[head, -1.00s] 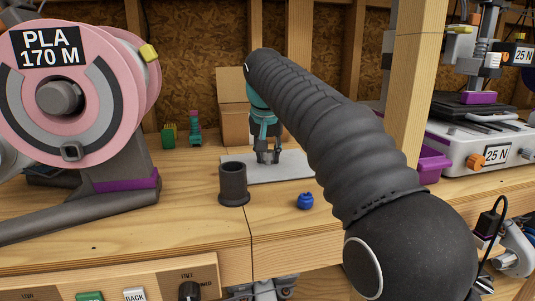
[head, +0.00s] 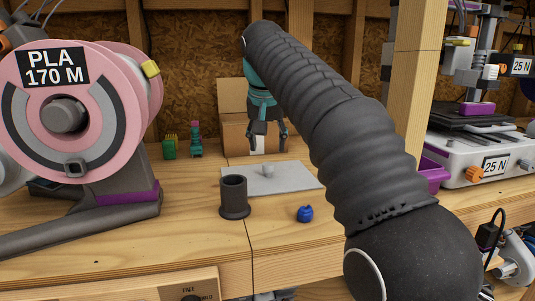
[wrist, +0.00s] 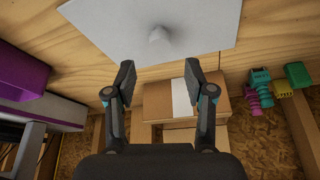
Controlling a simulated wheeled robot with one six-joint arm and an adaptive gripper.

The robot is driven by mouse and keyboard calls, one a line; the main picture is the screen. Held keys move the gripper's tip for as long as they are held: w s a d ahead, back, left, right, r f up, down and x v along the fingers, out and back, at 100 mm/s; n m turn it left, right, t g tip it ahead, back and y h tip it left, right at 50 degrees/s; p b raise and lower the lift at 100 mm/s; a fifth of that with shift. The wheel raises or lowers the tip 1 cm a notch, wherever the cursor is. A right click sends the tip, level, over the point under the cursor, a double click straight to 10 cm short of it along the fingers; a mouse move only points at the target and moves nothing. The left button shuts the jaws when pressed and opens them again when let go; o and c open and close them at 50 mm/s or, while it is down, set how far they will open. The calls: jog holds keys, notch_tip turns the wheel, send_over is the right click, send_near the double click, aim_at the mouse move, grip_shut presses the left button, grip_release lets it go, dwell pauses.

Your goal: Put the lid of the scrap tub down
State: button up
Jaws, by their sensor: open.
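A flat pale grey plate (head: 300,178) with a small pale knob (head: 267,171) near its middle lies flat on the bench. It looks like the lid; it also shows in the wrist view (wrist: 205,25), with its knob (wrist: 159,42). I see no tub that I can name for sure, and cannot tell what is under the plate. My gripper (head: 268,142) is open and empty, above the plate and apart from the knob. In the wrist view my gripper (wrist: 160,75) has its fingers spread, the knob beyond their tips.
A dark cup (head: 234,198) and a blue knob-like piece (head: 304,214) stand in front of the plate. A cardboard box (head: 233,95) is behind. Small green pieces (head: 169,148) and a pink spool (head: 30,95) are left; a post (head: 415,80) and white machine (head: 460,170) are right.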

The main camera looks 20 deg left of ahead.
jog(key=shift+v, duration=2.15)
